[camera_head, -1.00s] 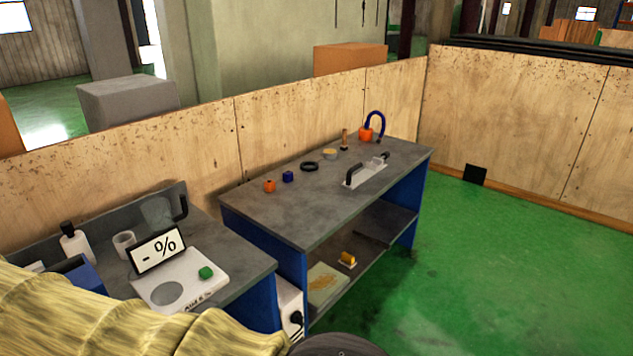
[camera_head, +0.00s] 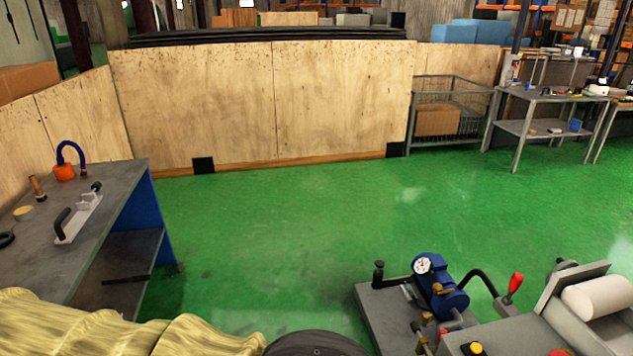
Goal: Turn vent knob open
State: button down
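A blue pump-like unit (camera_head: 450,292) with a round white dial gauge (camera_head: 423,265) stands on a grey plate (camera_head: 378,318) at the lower right. A small brass fitting (camera_head: 439,289) sits on its front, and small brass and red parts (camera_head: 426,319) stand just below it. I cannot tell which of these, if any, is the vent knob, or how it is turned. A black hose (camera_head: 482,277) curves from the unit toward a red-handled lever (camera_head: 515,284). My gripper is not in view; only my beige-sleeved arm shows at the lower left.
A grey workbench (camera_head: 107,177) with blue sides is at the left, holding a tool with black handles (camera_head: 79,217). Green floor (camera_head: 290,220) lies clear in the middle. Plywood panels (camera_head: 340,100), a wire cage (camera_head: 450,85) and metal tables (camera_head: 548,97) line the back.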

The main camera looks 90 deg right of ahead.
aim_at(437, 287)
jog(key=z, duration=1.8)
jog(key=i, duration=0.6)
jog(key=z, duration=1.55)
jog(key=i, duration=1.5)
jog(key=z, duration=0.4)
